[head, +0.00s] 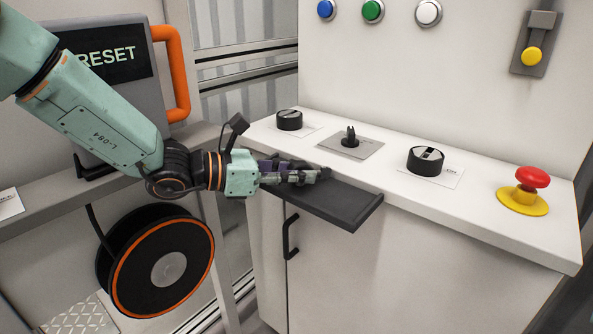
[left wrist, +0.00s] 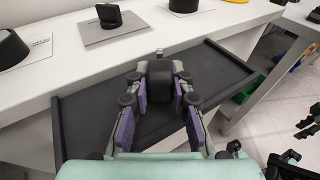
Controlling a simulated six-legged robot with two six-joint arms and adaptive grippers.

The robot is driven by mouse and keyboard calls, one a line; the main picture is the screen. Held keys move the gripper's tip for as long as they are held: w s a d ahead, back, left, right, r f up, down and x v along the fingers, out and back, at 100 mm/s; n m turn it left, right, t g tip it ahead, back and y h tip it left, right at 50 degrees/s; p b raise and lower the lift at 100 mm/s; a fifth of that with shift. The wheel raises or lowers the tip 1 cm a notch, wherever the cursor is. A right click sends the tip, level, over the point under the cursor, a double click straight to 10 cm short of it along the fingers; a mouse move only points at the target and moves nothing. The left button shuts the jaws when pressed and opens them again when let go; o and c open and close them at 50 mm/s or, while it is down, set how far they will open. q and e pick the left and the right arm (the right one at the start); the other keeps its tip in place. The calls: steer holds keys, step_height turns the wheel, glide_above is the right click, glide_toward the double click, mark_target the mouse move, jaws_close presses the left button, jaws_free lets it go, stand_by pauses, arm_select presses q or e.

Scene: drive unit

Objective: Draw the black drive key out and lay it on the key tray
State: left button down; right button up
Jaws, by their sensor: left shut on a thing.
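My left gripper (head: 300,175) is shut on the black drive key, a dark block (left wrist: 160,82) between its fingertips in the left wrist view. In the head view the fingers mostly hide the key. The key tray (head: 340,208) is a dark, shallow, rimmed tray projecting from the cabinet front, and it fills the middle of the left wrist view (left wrist: 215,85). My gripper is over the tray's back left part in the head view. I cannot tell whether the key touches the tray.
A grey plate with a small black fitting (head: 350,137) lies on the white counter, between two black knobs (head: 289,120) (head: 426,160). A red stop button (head: 531,178) is at the right. The tray's front right part is clear. A black door handle (head: 290,236) is below.

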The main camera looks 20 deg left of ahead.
arm_select(q)
steer(key=c, duration=1.4)
jaws_free()
steer(key=shift+s+d+r, duration=0.1)
steer(key=shift+r, duration=0.05)
steer(key=shift+c, duration=0.2)
steer(key=o, duration=0.3)
steer(key=shift+o, duration=0.2)
steer(key=shift+v, duration=3.7)
